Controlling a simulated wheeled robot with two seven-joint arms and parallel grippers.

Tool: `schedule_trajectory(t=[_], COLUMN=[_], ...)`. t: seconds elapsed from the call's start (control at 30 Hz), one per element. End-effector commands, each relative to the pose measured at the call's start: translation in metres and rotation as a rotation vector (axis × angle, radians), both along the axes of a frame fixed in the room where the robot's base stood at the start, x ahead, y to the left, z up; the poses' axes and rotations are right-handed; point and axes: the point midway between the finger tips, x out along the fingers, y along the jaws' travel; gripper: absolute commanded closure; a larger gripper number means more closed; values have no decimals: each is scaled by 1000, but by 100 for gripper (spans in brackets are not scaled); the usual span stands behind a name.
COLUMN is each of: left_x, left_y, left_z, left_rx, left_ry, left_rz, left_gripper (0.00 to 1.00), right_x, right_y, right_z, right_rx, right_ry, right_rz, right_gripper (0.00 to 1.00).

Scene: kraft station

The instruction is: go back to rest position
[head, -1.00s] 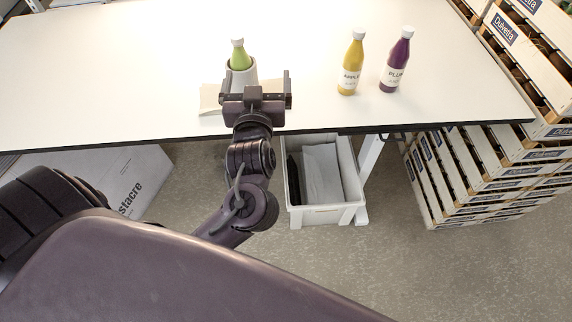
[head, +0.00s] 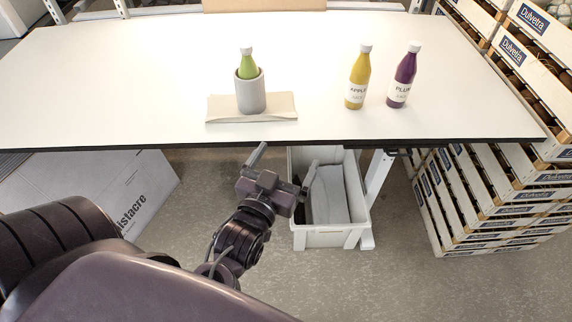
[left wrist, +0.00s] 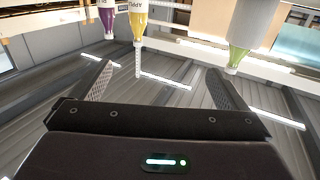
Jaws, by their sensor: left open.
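My left gripper (head: 283,170) is open and empty, in front of the table's front edge and just left of the white bin below. Its two spread fingers (left wrist: 157,90) also show in the left wrist view with nothing between them. On the white table (head: 150,75), a green bottle (head: 247,66) stands in a grey cup (head: 251,97) on a beige mat (head: 281,106). A yellow apple juice bottle (head: 359,78) and a purple plum juice bottle (head: 403,77) stand to the right. In the left wrist view the bottles appear upside down. My right gripper is out of view.
A white bin (head: 328,239) stands on the floor below the table edge, close to my left gripper. A cardboard box (head: 90,185) lies under the table at left. Stacked wooden crates (head: 480,200) stand at right. The floor in front is clear.

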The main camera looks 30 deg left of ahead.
Motion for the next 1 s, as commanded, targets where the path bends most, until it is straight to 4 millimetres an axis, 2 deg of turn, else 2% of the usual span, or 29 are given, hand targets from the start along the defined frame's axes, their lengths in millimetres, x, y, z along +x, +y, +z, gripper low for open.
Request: schedule_trajectory(t=[0.77,0.87,0.97,1.0], left_x=[0,3,9,12], left_y=[0,0,2,3], left_z=[-2,-21,-69,-95], left_rx=[3,25,79,106], left_ry=[2,33,112,156], left_rz=[-1,-4,-15,-20], left_gripper=[4,4,4,4], right_x=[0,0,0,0], right_y=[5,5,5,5], right_z=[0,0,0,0], right_rx=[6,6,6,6], right_ry=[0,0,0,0], right_rz=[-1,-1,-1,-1], right_gripper=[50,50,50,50])
